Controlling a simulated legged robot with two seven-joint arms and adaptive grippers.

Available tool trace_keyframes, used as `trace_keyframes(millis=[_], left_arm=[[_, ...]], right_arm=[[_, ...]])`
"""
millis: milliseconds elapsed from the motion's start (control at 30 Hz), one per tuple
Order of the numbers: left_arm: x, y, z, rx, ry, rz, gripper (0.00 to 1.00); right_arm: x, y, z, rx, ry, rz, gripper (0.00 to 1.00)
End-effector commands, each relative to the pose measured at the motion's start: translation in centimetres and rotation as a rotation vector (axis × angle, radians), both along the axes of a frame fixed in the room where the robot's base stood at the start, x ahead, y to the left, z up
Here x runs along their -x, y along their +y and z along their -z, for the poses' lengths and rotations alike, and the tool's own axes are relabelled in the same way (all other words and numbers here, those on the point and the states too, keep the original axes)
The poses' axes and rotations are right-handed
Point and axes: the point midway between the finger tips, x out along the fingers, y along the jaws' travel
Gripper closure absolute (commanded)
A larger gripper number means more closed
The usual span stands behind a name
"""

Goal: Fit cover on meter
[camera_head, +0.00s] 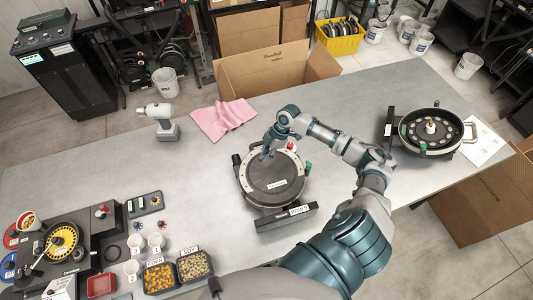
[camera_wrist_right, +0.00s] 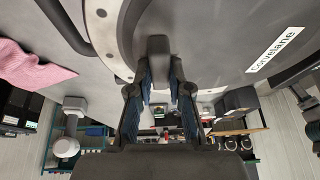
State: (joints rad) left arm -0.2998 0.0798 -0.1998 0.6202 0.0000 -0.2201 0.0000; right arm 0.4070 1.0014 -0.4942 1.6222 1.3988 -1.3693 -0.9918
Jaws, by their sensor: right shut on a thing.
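The dark round cover (camera_head: 278,184) lies over a round seed meter (camera_head: 244,184) near the middle of the table, inside its pale rim. Whether it is fully seated cannot be told. My right gripper (camera_head: 268,150) reaches in at the cover's far edge. In the wrist view, its fingers (camera_wrist_right: 160,88) are shut on a grey grip block (camera_wrist_right: 158,52) that stands at the edge of the cover, whose labelled grey face (camera_wrist_right: 220,40) fills the top. My left gripper is not in view.
A second, open meter (camera_head: 432,128) stands at the right. A pink cloth (camera_head: 222,118) and a white and grey tool (camera_head: 160,118) lie behind left. A seed disc station (camera_head: 62,242), cups (camera_head: 156,241) and seed trays (camera_head: 195,265) crowd the front left. A cardboard box (camera_head: 272,72) stands beyond the table.

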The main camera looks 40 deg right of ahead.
Motion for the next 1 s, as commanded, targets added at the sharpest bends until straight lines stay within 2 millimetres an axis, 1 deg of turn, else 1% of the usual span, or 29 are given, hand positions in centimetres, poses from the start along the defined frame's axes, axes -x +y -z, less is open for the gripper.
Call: trace_keyframes(millis=[367,667,1000], left_arm=[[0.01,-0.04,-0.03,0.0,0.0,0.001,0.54],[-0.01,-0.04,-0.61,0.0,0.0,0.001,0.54],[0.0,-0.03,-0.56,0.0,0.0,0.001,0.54]], right_arm=[[-0.03,-0.01,-0.02,-0.001,0.0,0.0,1.0],[-0.01,-0.05,0.07,0.0,0.001,0.001,1.0],[-0.02,-0.09,0.2,0.0,0.001,0.0,1.0]])
